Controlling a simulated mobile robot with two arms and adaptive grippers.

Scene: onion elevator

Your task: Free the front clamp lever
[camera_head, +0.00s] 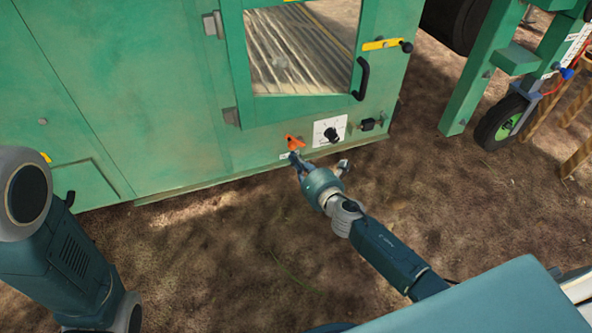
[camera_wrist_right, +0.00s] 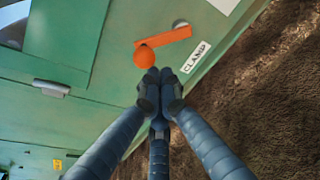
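The clamp lever (camera_head: 294,140) is a small orange lever low on the green machine panel. In the right wrist view, the orange lever (camera_wrist_right: 165,37) has a round orange ball (camera_wrist_right: 145,57) at its left end, and a white label (camera_wrist_right: 196,57) beside it reads CLAMP. My right gripper (camera_head: 295,158) is just below the lever in the head view. In the wrist view, the right gripper's fingertips (camera_wrist_right: 160,76) are together with nothing between them, close to the ball. I cannot tell whether they touch it. My left gripper is out of view.
A white plate with a black knob (camera_head: 330,131) is right of the lever. Above is a framed window with a black handle (camera_head: 361,79) and a yellow latch (camera_head: 385,44). A wheel (camera_head: 500,122) stands at right. Bare brown ground (camera_head: 430,190) lies in front.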

